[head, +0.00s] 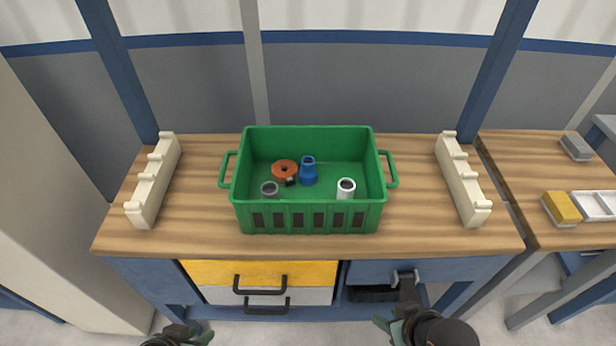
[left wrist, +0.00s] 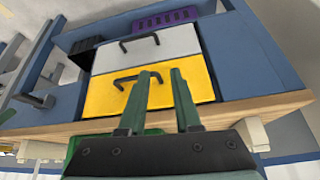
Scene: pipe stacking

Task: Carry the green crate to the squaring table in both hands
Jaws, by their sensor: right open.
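The green crate (head: 310,219) stands upright in the middle of a wooden-topped bench (head: 215,240). It has a left handle (head: 226,170) and a right handle (head: 391,169), both free. My left gripper (head: 182,335) is low in front of the bench, apart from the crate. Its fingers (left wrist: 161,80) are apart and empty in the left wrist view. My right gripper (head: 395,325) is open in front of the bench, below the crate's level.
Cream notched racks stand left (head: 154,185) and right (head: 463,182) of the crate, with bare wood between. Below are a yellow drawer (head: 220,273) and a blue drawer front (head: 370,273) with handles. A second table (head: 530,180) at right holds a yellow block (head: 562,207) and a white tray (head: 596,205).

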